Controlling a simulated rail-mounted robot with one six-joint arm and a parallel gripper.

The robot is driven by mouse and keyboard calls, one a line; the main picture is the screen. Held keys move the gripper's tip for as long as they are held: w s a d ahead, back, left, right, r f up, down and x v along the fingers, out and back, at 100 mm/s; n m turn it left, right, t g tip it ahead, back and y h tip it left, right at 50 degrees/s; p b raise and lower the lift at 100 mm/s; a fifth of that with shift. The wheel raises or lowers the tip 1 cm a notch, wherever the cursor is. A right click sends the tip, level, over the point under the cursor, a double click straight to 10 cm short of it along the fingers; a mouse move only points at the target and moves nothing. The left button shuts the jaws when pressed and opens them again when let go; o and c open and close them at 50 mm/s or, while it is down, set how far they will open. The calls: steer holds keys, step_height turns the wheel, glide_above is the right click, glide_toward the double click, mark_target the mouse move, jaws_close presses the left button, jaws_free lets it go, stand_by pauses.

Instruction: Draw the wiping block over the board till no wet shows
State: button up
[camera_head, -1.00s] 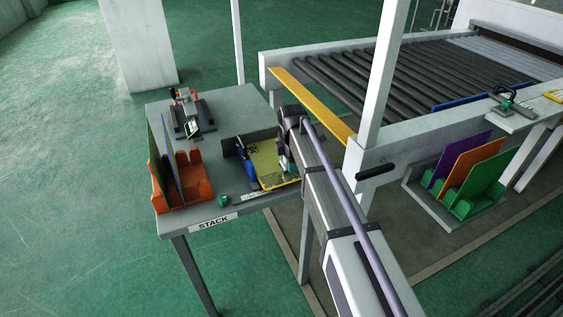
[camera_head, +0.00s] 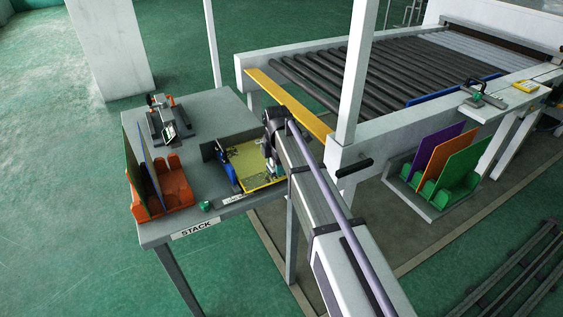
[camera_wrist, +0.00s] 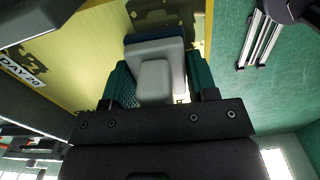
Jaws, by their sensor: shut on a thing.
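The yellow board (camera_head: 265,179) lies on the grey table, against a low dark stop at its back left. Dark wet patches show on it, also in the wrist view, where the board (camera_wrist: 85,60) has a patch at the far edge near the block and another at the left. My gripper (camera_wrist: 158,88) is shut on the wiping block (camera_wrist: 155,52), a pale grey block with a blue lower part, between green fingers. In the head view my gripper (camera_head: 271,158) is over the board's right part. I cannot tell whether the block touches the board.
An orange rack (camera_head: 175,187) with upright boards stands at the table's left, a clamp-like device (camera_head: 168,120) behind it. A small green item (camera_head: 206,206) sits near the front edge. The roller conveyor (camera_head: 330,75) is behind right; a green rack (camera_head: 445,190) stands below it.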

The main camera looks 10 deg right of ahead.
mark_target(263, 175)
steer(key=shift+s+a, duration=0.55)
steer(key=shift+a, duration=0.85)
steer(key=shift+s+a, duration=0.55)
steer(key=shift+a, duration=0.85)
steer(key=shift+s+a, duration=0.55)
steer(key=shift+a, duration=0.85)
steer(key=shift+w+d, duration=0.35)
steer(key=shift+d, duration=0.5)
steer(key=shift+w+d, duration=0.3)
steer(key=shift+d, duration=0.55)
steer(key=shift+w+d, duration=0.5)
steer(key=shift+d, duration=0.65)
steer(key=shift+w+d, duration=0.45)
steer(key=shift+d, duration=0.7)
steer(key=shift+w+d, duration=0.5)
steer(key=shift+d, duration=0.65)
step_height(263, 175, up, 6)
steer(key=p, duration=0.6)
step_height(263, 175, up, 3)
steer(key=p, duration=0.3)
steer(key=shift+r, duration=0.15)
steer(key=shift+f, duration=0.2)
